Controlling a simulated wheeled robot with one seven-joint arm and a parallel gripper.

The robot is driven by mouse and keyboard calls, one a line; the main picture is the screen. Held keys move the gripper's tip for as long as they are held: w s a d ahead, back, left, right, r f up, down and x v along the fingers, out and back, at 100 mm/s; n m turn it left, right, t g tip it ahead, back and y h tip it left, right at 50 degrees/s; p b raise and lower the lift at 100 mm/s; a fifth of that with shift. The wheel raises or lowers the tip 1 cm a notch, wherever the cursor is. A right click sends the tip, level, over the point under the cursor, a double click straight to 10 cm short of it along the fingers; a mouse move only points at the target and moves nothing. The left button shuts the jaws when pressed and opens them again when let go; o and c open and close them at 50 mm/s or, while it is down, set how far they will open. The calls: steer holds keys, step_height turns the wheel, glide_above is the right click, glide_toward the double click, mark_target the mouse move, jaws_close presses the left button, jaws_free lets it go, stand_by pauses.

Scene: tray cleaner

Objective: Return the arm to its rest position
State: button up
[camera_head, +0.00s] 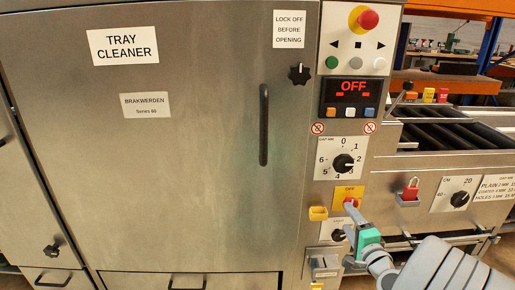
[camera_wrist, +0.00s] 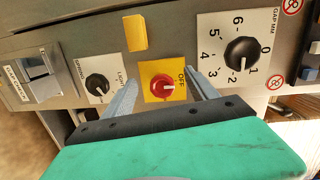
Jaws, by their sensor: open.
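My gripper (camera_head: 355,221) is at the lower right of the tray cleaner's control column in the head view, beside the red rotary switch (camera_head: 350,203) on its yellow plate. In the wrist view, my open gripper (camera_wrist: 157,80) has its two grey fingers on either side of the yellow plate marked OFF (camera_wrist: 176,69). The red knob (camera_wrist: 162,85) lies between the fingers there. I cannot tell whether a finger touches the plate or knob. My grey arm reaches in from the lower right of the head view.
The tray cleaner's steel door (camera_head: 190,150) is closed. Its display (camera_head: 352,87) reads OFF. A gap dial (camera_head: 343,162) sits above the switch. A yellow block (camera_head: 318,213) sticks out to its left. A red padlock (camera_head: 410,191) and a roller conveyor (camera_head: 450,135) are at right.

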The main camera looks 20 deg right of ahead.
steer(key=w+a+r+n+g+y+p, duration=0.25)
steer(key=a+r+n+p, duration=0.3)
steer(key=a, duration=0.45)
steer(key=w+a+r+n+g+y+p, duration=0.2)
steer(key=a+r+n+g+y+p, duration=0.35)
steer(key=a, duration=0.45)
steer(key=s+a+r+n+g+h+p, duration=0.4)
steer(key=s+a+r+n+p, duration=0.4)
steer(key=s+a+r+p, duration=0.3)
steer(key=s+r+g+p, duration=0.1)
steer(key=s+r+p, duration=0.3)
steer(key=s, duration=0.1)
steer(key=shift+s+g+h, duration=0.3)
steer(key=shift+s+h, duration=0.05)
steer(key=shift+h, duration=0.05)
steer(key=shift+a+r, duration=0.1)
